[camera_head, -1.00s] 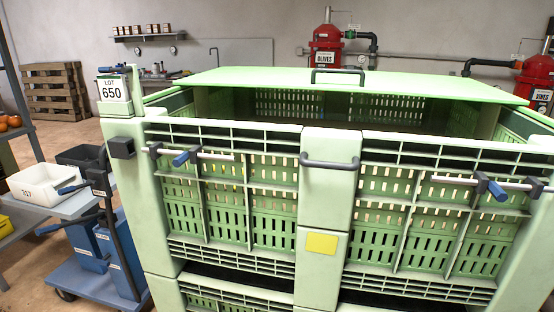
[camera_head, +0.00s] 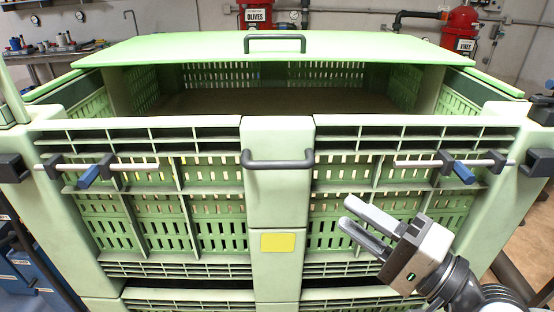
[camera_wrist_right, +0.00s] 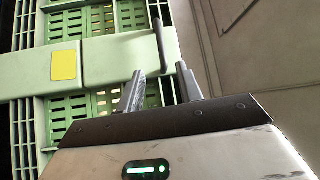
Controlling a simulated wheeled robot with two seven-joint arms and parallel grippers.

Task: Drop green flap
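The green flap (camera_head: 210,178) is the slatted upper front wall of a big pale green crate and stands upright. A dark bar handle (camera_head: 278,163) sits at its top middle. Sliding bolts with blue grips are at its left (camera_head: 88,177) and right (camera_head: 464,173). Their outer ends lie close to dark brackets on the corner posts; I cannot tell whether they enter them. My right gripper (camera_head: 345,211) is open and empty, in front of the flap, below and right of the handle. In the right wrist view its fingers (camera_wrist_right: 160,74) point toward the handle (camera_wrist_right: 159,38). My left gripper is out of view.
A green lid (camera_head: 200,45) with its own handle (camera_head: 275,43) covers the far part of the crate top. A yellow label (camera_head: 278,242) is on the middle post below the flap. Red tanks (camera_head: 459,27) and a bench (camera_head: 50,52) stand behind.

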